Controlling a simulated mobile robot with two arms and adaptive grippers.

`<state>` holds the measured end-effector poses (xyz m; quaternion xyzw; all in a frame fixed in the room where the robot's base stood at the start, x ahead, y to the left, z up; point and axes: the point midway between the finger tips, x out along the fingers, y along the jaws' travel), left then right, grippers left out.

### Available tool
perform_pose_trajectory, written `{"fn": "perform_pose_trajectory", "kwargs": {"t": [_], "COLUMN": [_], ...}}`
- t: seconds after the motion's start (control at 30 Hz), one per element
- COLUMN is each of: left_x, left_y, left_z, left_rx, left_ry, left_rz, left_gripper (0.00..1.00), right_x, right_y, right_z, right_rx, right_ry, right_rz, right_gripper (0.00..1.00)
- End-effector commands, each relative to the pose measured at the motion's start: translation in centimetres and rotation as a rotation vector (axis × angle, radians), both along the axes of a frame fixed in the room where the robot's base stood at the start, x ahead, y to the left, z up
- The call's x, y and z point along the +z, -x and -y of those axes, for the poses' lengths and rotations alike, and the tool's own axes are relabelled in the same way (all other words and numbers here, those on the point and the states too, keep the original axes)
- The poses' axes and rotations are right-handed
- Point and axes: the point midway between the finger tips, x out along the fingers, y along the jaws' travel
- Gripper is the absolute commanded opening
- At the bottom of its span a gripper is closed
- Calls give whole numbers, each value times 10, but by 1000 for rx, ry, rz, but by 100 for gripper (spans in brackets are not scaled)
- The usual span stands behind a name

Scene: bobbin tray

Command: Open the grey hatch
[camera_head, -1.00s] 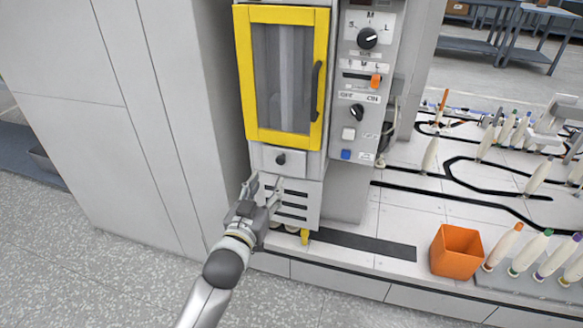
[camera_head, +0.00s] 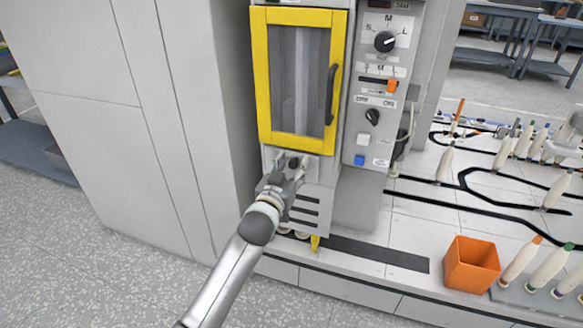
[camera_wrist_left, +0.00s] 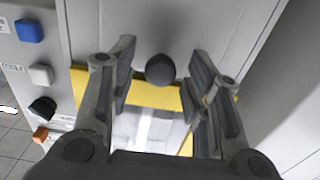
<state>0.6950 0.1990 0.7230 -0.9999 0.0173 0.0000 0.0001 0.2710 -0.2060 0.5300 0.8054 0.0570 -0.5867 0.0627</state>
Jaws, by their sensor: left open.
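The grey hatch (camera_head: 314,168) is a small panel with a round black knob (camera_head: 293,162), just below the yellow-framed door (camera_head: 264,80). The hatch looks closed. My left gripper (camera_head: 284,166) is in front of the hatch, open and empty, and partly covers it. In the left wrist view the knob (camera_wrist_left: 160,69) stands between the two spread fingers, near the tips, and neither finger appears to touch it. The hatch (camera_wrist_left: 205,30) fills the background around the knob there. My right gripper is not in view.
A control panel (camera_head: 363,100) with knobs and buttons stands right of the yellow-framed door. Below the hatch is a slotted front (camera_head: 305,212). An orange bin (camera_head: 471,265) and several bobbins stand on the bench at right. A plain grey cabinet wall (camera_head: 90,130) is at left.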

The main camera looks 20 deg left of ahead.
Motion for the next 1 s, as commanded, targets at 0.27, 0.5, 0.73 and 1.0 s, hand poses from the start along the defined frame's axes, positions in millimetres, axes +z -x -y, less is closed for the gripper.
{"fn": "perform_pose_trajectory", "kwargs": {"t": [0.27, 0.5, 0.73, 1.0], "left_x": [0, 0, 0, -2], "left_y": [0, 0, 0, 1], "left_z": [0, 0, 0, -1], "left_rx": [0, 0, 0, 0], "left_ry": [0, 0, 0, 1], "left_rz": [0, 0, 0, 11], "left_gripper": [32, 1, 0, 0], "right_x": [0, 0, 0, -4], "right_y": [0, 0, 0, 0], "right_z": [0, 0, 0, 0], "right_rx": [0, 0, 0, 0], "right_ry": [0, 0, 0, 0], "right_rz": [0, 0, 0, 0], "right_gripper": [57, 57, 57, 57]}}
